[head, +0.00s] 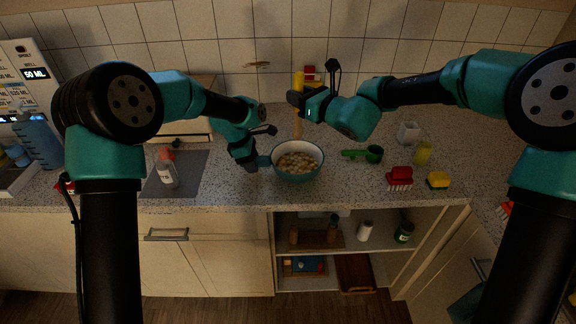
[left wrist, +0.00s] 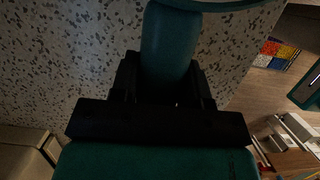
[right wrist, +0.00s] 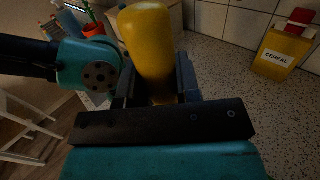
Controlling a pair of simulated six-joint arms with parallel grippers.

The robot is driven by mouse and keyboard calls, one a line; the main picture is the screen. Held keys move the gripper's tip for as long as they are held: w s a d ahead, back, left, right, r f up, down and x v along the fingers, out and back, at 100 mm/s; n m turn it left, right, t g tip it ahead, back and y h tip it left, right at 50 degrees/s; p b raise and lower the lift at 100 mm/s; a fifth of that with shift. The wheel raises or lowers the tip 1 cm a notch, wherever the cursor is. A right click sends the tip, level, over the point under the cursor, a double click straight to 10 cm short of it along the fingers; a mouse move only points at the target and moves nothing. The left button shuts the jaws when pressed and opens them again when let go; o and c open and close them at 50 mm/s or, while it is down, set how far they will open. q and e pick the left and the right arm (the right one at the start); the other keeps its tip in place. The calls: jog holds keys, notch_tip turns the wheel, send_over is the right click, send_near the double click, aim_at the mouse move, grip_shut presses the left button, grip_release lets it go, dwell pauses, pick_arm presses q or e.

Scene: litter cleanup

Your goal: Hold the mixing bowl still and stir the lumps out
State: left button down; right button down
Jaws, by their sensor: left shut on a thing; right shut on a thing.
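The teal mixing bowl (head: 275,172) sits on the speckled counter with pale lumps (head: 297,161) inside. My left gripper (head: 252,162) is shut on the bowl's handle at its left side; the teal handle (left wrist: 168,45) lies between the fingers in the left wrist view. My right gripper (head: 300,99) is shut on a stirring tool's yellow handle (right wrist: 148,42), above and behind the bowl. The tool's wooden shaft (head: 298,128) points down toward the bowl's back rim. I cannot tell whether its lower end touches the lumps.
A yellow cereal box (right wrist: 283,52) stands by the tiled wall.

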jog(key=shift+r, duration=0.15)
dwell(0.6)
pick_arm(q)
jog(key=c, duration=0.5)
grip_release()
jog(key=shift+r, duration=0.1)
jog(key=shift+v, duration=3.65)
jog(key=shift+r, duration=0.1)
jog(key=v, duration=1.2)
pick_arm(e)
jog(key=shift+a, duration=0.1)
